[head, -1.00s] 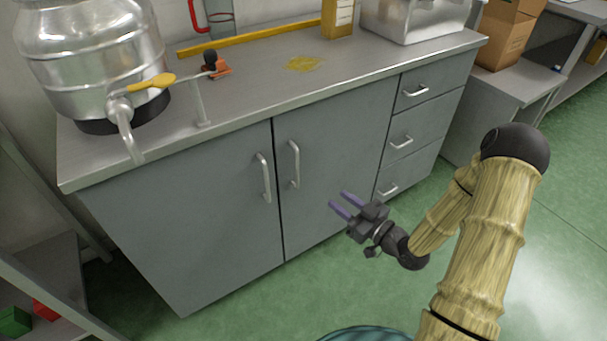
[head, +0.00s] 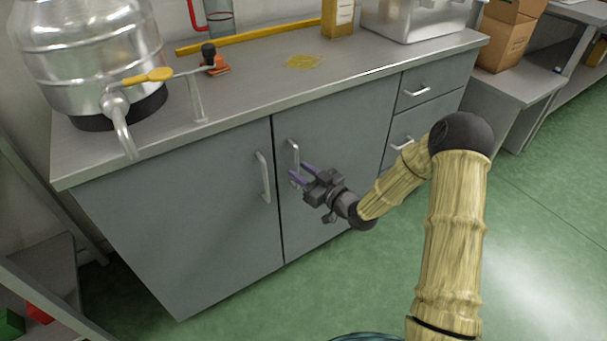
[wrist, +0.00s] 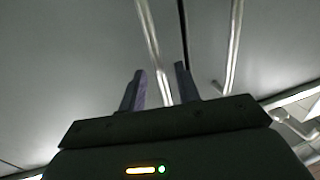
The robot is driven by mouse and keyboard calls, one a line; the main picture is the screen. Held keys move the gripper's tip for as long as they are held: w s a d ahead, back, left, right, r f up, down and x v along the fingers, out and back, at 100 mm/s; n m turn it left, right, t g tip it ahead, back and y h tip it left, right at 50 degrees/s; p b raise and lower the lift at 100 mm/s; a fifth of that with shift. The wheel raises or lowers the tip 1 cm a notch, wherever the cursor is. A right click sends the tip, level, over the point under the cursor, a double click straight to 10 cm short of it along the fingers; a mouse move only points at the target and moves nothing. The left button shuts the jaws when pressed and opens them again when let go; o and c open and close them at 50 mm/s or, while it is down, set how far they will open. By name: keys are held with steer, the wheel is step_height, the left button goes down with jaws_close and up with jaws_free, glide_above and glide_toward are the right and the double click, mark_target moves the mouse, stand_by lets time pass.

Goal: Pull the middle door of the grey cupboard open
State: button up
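The grey cupboard's middle door (head: 345,135) is shut, flush with the front. Its upright metal bar handle (head: 294,152) is near the door's left edge. My gripper (head: 297,174) has two purple fingers, apart and empty, at the handle's lower part, which they partly hide in the head view. In the wrist view, which looks upside down, the middle door's handle (wrist: 152,45) runs down toward the gap between the fingertips (wrist: 160,78). I cannot tell whether the fingers touch it.
The left door's handle (head: 263,177) is close beside, left of the door seam. Drawers (head: 428,90) are on the right. The worktop (head: 260,90) carries a metal urn (head: 95,60) with a tap. A shelf (head: 40,270) stands at lower left. The green floor (head: 260,310) in front is clear.

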jaws_close()
steer(key=shift+d, duration=0.15)
